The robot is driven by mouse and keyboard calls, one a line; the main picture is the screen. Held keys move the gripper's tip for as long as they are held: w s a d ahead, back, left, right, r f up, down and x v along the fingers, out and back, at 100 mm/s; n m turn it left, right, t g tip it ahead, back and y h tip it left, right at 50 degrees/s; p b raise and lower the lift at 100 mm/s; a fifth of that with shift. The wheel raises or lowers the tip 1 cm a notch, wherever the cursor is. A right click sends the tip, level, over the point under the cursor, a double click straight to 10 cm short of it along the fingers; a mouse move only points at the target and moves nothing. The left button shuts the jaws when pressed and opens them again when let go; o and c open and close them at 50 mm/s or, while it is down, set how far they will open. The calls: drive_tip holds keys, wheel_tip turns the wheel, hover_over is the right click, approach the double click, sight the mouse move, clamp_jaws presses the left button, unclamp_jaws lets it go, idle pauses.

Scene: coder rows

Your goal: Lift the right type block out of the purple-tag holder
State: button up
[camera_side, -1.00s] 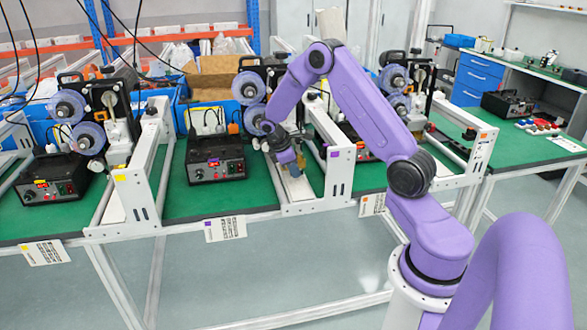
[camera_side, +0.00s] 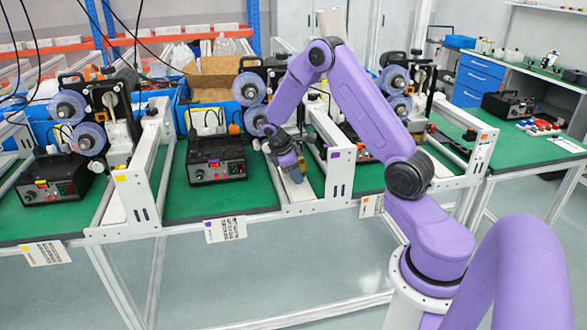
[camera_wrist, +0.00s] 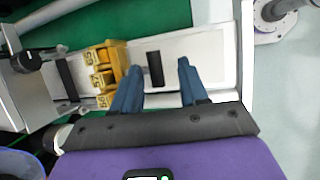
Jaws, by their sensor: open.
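The yellow type blocks (camera_wrist: 102,78) sit in a row with dark characters on their faces, left of my fingers in the wrist view. The characters are too small to read surely. My gripper (camera_wrist: 160,65) is open, its two blue fingers apart over the pale rail plate (camera_wrist: 212,55). A dark bar (camera_wrist: 155,68) on the plate shows between the fingers. The left finger is close beside the blocks; contact cannot be told. In the side view my gripper (camera_side: 297,176) is low over the rail, inside the frame with the purple tag (camera_side: 335,154). The arm partly hides the blocks there.
A black control box (camera_side: 217,158) stands left of my gripper on the green bench top (camera_side: 180,200). A coder with blue reels (camera_side: 250,88) stands behind. The white frame end plate (camera_side: 341,170) rises close on the right. A yellow-tag station (camera_side: 120,178) is farther left.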

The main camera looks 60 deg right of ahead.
drive_tip(key=v, duration=1.7)
drive_tip(key=shift+a+r, duration=0.2)
